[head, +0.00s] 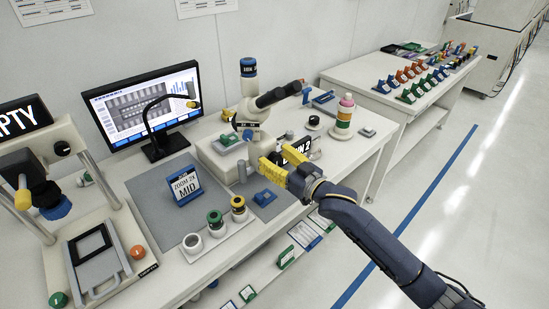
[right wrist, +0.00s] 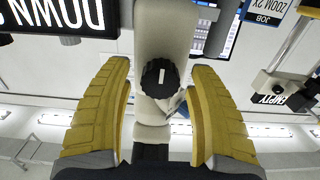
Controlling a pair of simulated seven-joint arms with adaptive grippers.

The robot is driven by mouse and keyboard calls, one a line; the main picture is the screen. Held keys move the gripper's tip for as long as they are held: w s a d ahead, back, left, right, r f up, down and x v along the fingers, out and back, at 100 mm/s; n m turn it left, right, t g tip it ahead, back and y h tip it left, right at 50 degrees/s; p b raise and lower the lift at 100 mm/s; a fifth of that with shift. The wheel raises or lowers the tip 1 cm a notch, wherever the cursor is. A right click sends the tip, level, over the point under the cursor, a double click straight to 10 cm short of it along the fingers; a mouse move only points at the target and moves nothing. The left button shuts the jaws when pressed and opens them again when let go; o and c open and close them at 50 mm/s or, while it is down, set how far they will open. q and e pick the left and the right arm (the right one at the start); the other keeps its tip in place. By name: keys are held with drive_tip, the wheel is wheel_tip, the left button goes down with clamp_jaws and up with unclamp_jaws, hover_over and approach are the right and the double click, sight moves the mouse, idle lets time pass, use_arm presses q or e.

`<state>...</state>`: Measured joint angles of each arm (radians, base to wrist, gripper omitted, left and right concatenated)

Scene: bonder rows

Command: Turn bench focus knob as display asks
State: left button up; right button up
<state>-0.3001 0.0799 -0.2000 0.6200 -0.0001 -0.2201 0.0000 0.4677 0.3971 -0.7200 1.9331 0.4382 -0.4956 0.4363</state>
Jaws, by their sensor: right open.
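The bench microscope (head: 252,115) stands on a pale base behind the mat's right end. In the right wrist view, a black knob (right wrist: 160,78) with a white pointer line is on the pale column (right wrist: 168,30). My right gripper (head: 272,168) has yellow fingers. It is open in front of the microscope; in the right wrist view its fingers (right wrist: 160,110) stand either side of the knob, apart from it. A small display card (head: 186,186) reads ZOOM 2X MID. A dark sign (right wrist: 65,18) reads DOWN, upside down in the wrist view. My left gripper is not in view.
A monitor (head: 145,103) stands at the back. Reels stand on a tray (head: 217,232) at the front edge. A fixture (head: 95,255) with an orange button is at left. Ringed stack (head: 344,117) stands at right. The aisle floor at right is clear.

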drive_tip(key=shift+a, duration=0.1)
drive_tip(key=shift+c, duration=0.5)
drive_tip(key=c, duration=1.2)
